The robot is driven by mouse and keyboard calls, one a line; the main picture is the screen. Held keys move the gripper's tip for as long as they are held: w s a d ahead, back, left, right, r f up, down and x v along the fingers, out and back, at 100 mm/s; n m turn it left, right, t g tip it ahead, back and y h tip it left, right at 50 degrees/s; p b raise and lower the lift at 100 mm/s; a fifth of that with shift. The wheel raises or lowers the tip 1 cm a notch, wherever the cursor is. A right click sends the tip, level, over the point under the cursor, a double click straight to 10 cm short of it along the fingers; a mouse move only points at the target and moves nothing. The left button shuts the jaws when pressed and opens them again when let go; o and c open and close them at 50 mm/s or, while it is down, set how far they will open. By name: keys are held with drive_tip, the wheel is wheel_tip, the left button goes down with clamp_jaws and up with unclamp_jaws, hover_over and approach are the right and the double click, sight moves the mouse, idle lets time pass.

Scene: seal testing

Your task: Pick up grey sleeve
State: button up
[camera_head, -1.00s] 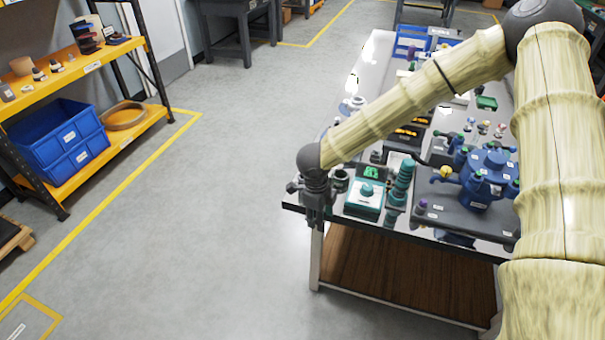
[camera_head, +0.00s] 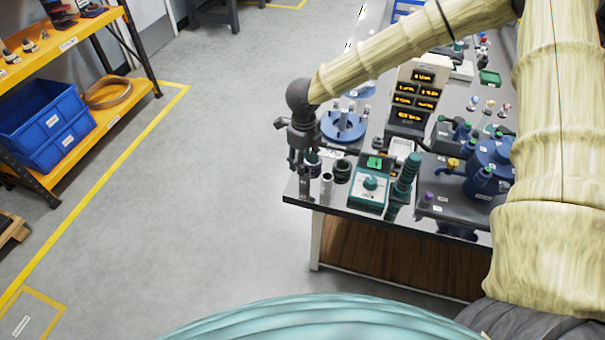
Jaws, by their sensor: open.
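A small grey upright cylinder (camera_head: 326,187), which looks like the grey sleeve, stands near the front left corner of the dark bench top (camera_head: 420,222). My gripper (camera_head: 304,170) points down just left of it, above that corner. It is open, and I see nothing held in it. Another narrow grey shape shows right below the fingers; I cannot tell whether it is a separate part. The gripper partly covers this corner, and the gap between fingers and cylinder is too small to judge.
A dark ring-shaped part (camera_head: 342,171) and a teal device (camera_head: 370,185) stand right of the cylinder. A blue round fixture (camera_head: 343,126) is behind. A dark green stacked column (camera_head: 408,174) and blue pump-like unit (camera_head: 488,170) stand further right. The floor left of the bench is clear.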

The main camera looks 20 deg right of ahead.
sight(305, 179)
drive_tip(key=f, duration=0.1)
drive_tip(key=d+f, duration=0.1)
drive_tip(key=f, duration=0.1)
drive_tip(key=shift+s+f, duration=0.1)
drive_tip(key=shift+a+f+p, duration=0.2)
drive_tip(key=shift+f+p, duration=0.35)
drive_tip(key=shift+f, duration=0.2)
drive_tip(key=shift+f+p, duration=0.5)
drive_tip(key=shift+f, duration=1.45)
clamp_jaws()
